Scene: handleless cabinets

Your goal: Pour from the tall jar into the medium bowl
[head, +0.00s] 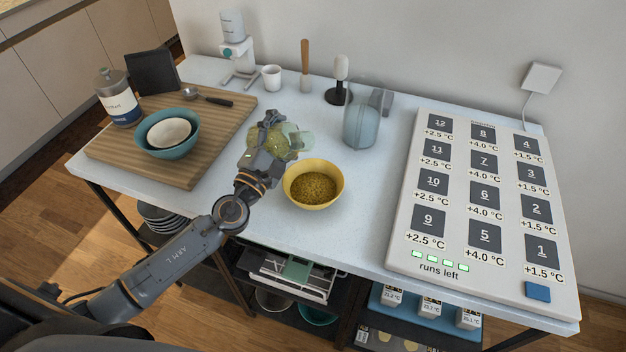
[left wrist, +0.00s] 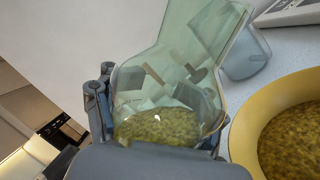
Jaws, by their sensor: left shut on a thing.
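My left gripper (head: 270,141) is shut on a clear greenish jar (head: 298,137). It holds the jar above the table, up and left of the yellow bowl (head: 314,203). In the left wrist view the jar (left wrist: 150,88) is see-through and holds yellow-green grains low inside it; its wider mouth points up and right. No grains show in the air. The yellow bowl stands upright on the table and holds similar grains; it also shows in the left wrist view (left wrist: 243,130). The gripper partly hides the jar in the head view. My right gripper is not in view.
A bluish jug (head: 360,128) stands behind the yellow bowl. A large numbered panel (head: 408,200) fills the right side.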

